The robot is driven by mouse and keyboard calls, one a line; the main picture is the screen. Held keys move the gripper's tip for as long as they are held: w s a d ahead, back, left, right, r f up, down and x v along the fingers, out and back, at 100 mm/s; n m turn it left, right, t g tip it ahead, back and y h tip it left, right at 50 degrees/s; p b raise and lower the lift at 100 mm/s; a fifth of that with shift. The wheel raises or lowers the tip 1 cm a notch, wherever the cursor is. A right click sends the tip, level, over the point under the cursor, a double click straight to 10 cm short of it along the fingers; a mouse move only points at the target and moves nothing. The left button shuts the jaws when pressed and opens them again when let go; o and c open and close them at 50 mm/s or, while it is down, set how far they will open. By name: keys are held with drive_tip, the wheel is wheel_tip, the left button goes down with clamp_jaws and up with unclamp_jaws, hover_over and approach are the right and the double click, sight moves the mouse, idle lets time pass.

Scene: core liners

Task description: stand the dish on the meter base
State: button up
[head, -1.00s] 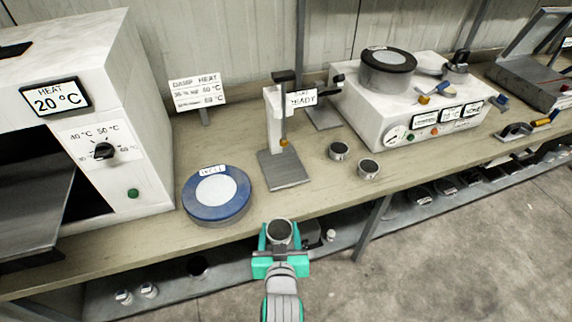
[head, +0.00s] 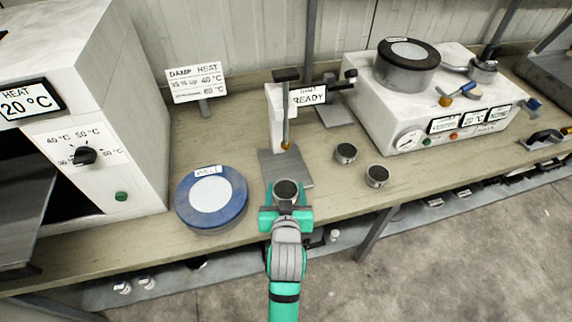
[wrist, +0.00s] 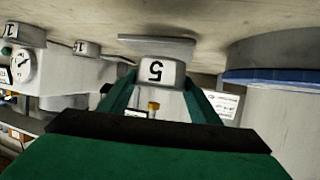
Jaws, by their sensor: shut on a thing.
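My gripper (head: 286,208) is shut on a small grey dish (head: 286,188) with a dark top, upright at the bench's front. In the head view the dish overlaps the plate's front edge. The plate (wrist: 155,45) also shows just beyond the dish in the wrist view. I cannot tell whether they touch.
A blue-rimmed round well (head: 211,197) stands close on the left, beside the white oven (head: 140,130). Two similar dishes (head: 345,153) (head: 377,176) stand right of the plate. A white instrument box (head: 410,110) is farther right. A READY sign (head: 309,95) stands behind the probe.

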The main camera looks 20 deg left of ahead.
hover_over(286, 173)
drive_tip(key=shift+a+f, duration=0.1)
drive_tip(key=shift+f, duration=1.65)
drive_tip(key=shift+f, duration=0.15)
drive_tip(key=o, duration=1.1)
drive_tip(key=shift+o, duration=0.2)
drive_tip(key=shift+s+r, duration=0.1)
drive_tip(key=shift+r, duration=0.1)
drive_tip(key=v, duration=1.1)
drive_tip(key=shift+s+r, duration=0.15)
drive_tip(key=shift+s, duration=0.2)
